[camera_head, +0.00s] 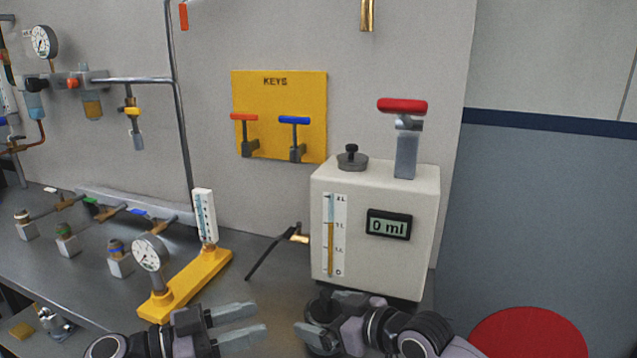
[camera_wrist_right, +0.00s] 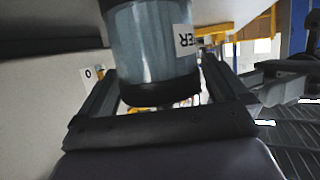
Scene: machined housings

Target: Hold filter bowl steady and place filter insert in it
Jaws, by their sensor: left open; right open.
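In the right wrist view a grey-blue translucent cylinder (camera_wrist_right: 150,50) with a dark end cap and a label ending in "ER" stands between my right gripper's (camera_wrist_right: 160,88) fingers. It looks like a bowl, but I cannot tell whether it is the filter bowl. In the head view my right gripper (camera_head: 318,316) is open below the white box, beside a dark round part. My left gripper (camera_head: 240,326) is open and empty to its left, fingers pointing right. On the wall unit at the left hang a blue bowl (camera_head: 36,106) and an amber bowl (camera_head: 92,107). I cannot make out a filter insert.
The white box (camera_head: 375,225) has a "0 ml" display (camera_head: 389,224) and a red-handled lever (camera_head: 402,106). A yellow stand (camera_head: 187,287) with gauges is near my left gripper. A yellow key board (camera_head: 279,115) hangs behind. A red disc (camera_head: 528,333) lies at lower right.

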